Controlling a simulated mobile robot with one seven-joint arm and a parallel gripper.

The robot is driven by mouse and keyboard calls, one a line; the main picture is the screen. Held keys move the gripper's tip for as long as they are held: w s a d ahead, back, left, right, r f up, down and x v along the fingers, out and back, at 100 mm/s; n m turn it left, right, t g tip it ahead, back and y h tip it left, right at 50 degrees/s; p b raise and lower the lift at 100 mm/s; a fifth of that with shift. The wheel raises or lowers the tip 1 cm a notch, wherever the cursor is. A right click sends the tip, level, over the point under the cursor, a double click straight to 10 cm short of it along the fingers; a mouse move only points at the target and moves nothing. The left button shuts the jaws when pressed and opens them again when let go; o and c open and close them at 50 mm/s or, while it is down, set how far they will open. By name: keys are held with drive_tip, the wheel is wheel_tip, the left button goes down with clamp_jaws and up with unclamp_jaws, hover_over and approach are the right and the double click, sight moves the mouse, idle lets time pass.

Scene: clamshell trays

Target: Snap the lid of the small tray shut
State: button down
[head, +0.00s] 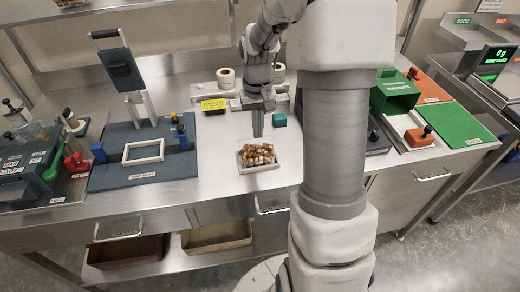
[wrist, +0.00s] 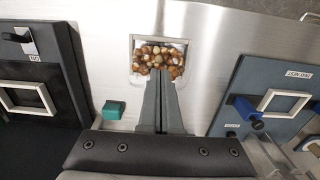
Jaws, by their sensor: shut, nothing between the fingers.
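The small tray (head: 262,170) sits on the steel bench near its front edge, filled with brown and whitish nut-like pieces (head: 258,153). It also shows in the wrist view (wrist: 134,44), just beyond my fingertips. I cannot make out a separate lid; whether a clear one stands open or lies over the pieces cannot be told. My gripper (head: 258,134) points down at the tray's back side, fingers together and empty. In the wrist view its fingertips (wrist: 160,72) overlap the tray's near edge; contact cannot be told.
A blue-grey board with a white frame (head: 143,151) and an upright press lies left. A teal block (head: 279,119) and a yellow sign (head: 214,105) stand behind the tray. A green box (head: 395,92) and an orange block (head: 419,137) are right. Bare steel surrounds the tray.

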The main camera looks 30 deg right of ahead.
sight(258, 144)
drive_tip(key=shift+f+b, duration=1.4)
drive_tip(key=shift+f, duration=0.6)
drive_tip(key=shift+r, duration=0.1)
idle(0.3)
drive_tip(key=shift+r+p, duration=3.15)
drive_tip(key=shift+r, duration=0.85)
drive_tip(key=s+a+r+n+t, duration=0.1)
drive_tip(key=s+a+r, duration=0.25)
drive_tip(key=r, duration=0.25)
drive_tip(key=s+a+r+t, duration=0.2)
drive_tip(key=s+a+r, duration=0.1)
drive_tip(key=s+r, duration=0.15)
drive_tip(key=s+a+r+n+t, duration=0.1)
drive_tip(key=s+a+r, duration=0.1)
drive_tip(key=s, duration=0.3)
drive_tip(key=s+a+r+n+t, duration=0.1)
drive_tip(key=s+a+r, duration=0.2)
drive_tip(key=s+a, duration=0.1)
drive_tip(key=shift+s+t, duration=0.3)
drive_tip(key=shift+s, duration=0.55)
